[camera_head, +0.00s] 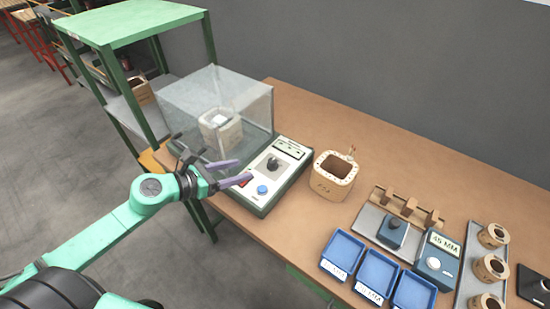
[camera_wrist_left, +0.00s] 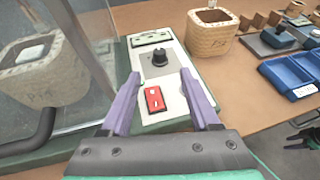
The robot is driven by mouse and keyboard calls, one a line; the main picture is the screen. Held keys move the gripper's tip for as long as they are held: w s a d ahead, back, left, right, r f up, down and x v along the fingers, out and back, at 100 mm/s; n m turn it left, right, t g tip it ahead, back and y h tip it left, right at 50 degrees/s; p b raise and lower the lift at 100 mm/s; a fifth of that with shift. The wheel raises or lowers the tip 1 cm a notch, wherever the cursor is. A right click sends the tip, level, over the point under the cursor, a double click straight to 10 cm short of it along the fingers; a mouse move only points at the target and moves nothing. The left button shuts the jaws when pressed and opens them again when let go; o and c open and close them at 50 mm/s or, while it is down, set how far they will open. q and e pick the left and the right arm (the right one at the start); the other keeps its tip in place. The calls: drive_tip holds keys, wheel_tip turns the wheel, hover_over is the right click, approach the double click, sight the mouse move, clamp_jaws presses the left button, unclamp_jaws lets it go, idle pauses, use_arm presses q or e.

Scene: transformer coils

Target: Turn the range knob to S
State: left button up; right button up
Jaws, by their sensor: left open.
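The range knob (camera_head: 272,164) is a black round knob on the pale top panel of the tester box (camera_head: 262,207). It also shows in the left wrist view (camera_wrist_left: 159,58), beyond my fingertips. My left gripper (camera_head: 236,173) has two purple fingers, spread apart with nothing between them, over the near left side of the box. In the left wrist view the left gripper (camera_wrist_left: 160,90) points toward the knob, with a red switch (camera_wrist_left: 154,98) between the fingers. A blue button (camera_head: 262,190) sits on the panel in the head view. The markings around the knob are too small to read.
A clear enclosure (camera_head: 225,100) with a coil (camera_head: 219,131) inside stands left of the box. Another coil (camera_head: 334,175) stands to its right. Blue trays (camera_head: 343,250), a 45 MM block (camera_head: 437,259) and several small coils stand further right.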

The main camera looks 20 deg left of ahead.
sight(272, 161)
use_arm(q)
drive_tip(key=x, duration=0.3)
drive_tip(key=shift+w+r+p, duration=0.15)
drive_tip(key=shift+w+p, duration=0.1)
drive_tip(key=shift+p, duration=0.05)
drive_tip(key=p+x, duration=0.1)
drive_tip(key=x, duration=0.9)
drive_tip(key=shift+f, duration=0.2)
drive_tip(key=shift+s, duration=0.1)
use_arm(e)
drive_tip(key=shift+r, duration=0.9)
use_arm(q)
drive_tip(key=shift+a, duration=0.1)
clamp_jaws()
drive_tip(key=shift+r+p, duration=0.1)
drive_tip(key=shift+p, duration=0.2)
use_arm(e)
drive_tip(key=shift+a+r, duration=0.1)
